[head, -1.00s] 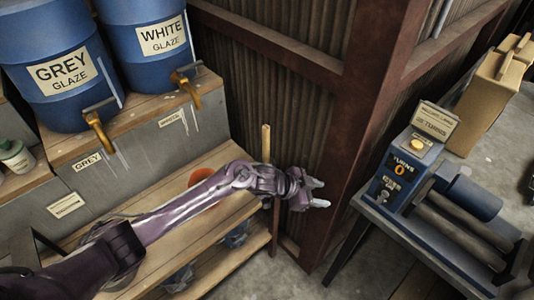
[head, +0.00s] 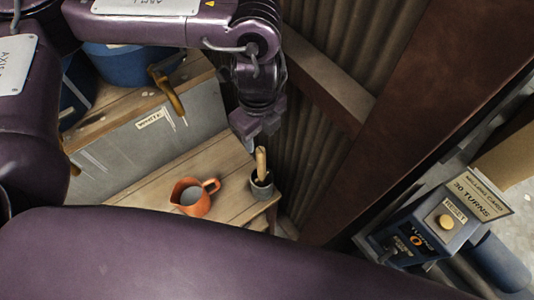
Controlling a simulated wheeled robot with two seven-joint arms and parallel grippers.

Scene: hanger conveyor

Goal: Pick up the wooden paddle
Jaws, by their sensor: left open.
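The wooden paddle (head: 261,160) stands nearly upright in a small grey cup (head: 262,187), with its pale upper part sticking out. The lower end is hidden inside the cup. The cup is near the right end of the wooden shelf. My left gripper (head: 257,137) points down just above the top of the paddle. Its jaws are open, and I cannot tell whether they touch the paddle. My right gripper is not in view.
An orange jug (head: 194,197) with pale contents stands on the wooden shelf (head: 225,160), left of the cup. Corrugated wall and a rusty post (head: 400,130) rise close on the right. A blue machine with a turns counter (head: 425,225) stands further right.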

